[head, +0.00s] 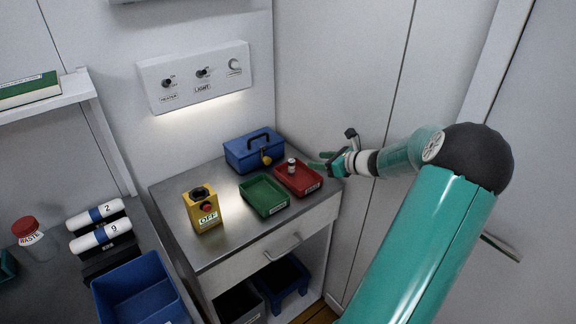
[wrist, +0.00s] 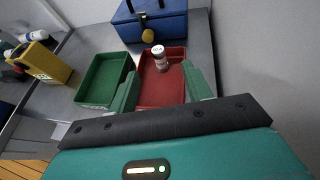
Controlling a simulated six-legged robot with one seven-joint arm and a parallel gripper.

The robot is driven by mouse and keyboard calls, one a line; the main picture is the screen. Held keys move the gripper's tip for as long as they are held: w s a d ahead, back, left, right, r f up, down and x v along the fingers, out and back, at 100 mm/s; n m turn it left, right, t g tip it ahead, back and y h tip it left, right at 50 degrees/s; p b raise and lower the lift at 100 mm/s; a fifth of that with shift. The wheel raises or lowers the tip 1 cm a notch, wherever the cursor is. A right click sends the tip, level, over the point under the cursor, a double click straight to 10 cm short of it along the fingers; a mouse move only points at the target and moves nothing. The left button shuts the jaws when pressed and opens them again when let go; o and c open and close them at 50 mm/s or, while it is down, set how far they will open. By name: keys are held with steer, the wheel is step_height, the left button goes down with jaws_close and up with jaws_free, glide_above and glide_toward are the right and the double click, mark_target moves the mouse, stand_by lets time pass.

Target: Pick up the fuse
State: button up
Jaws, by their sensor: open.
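The fuse (head: 291,165) is a small white and reddish cylinder standing upright in the red tray (head: 300,181) on the metal cabinet top. In the wrist view the fuse (wrist: 160,58) stands near the far end of the red tray (wrist: 153,97). My gripper (head: 318,165) is at the right of the red tray. In the wrist view its two green fingers (wrist: 162,88) are apart, with the fuse beyond and between them. Nothing is between the fingertips themselves.
A green tray (head: 264,195) sits left of the red one. A blue box with a padlock (head: 254,151) stands behind the trays. A yellow OFF switch box (head: 203,209) is at the left. A wall panel (head: 195,77) hangs above. The wall is close on the right.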

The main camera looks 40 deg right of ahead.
mark_target(292, 161)
steer(key=x, duration=0.7)
steer(key=shift+s+a+f, duration=0.1)
steer(key=shift+s+a, duration=0.05)
steer(key=x, duration=0.5)
steer(key=shift+s+a+f, duration=0.1)
steer(key=shift+a+f, duration=0.15)
steer(key=shift+a, duration=0.05)
steer(key=shift+w+f, duration=0.15)
steer(key=shift+w, duration=0.2)
steer(key=shift+c, duration=0.2)
jaws_close()
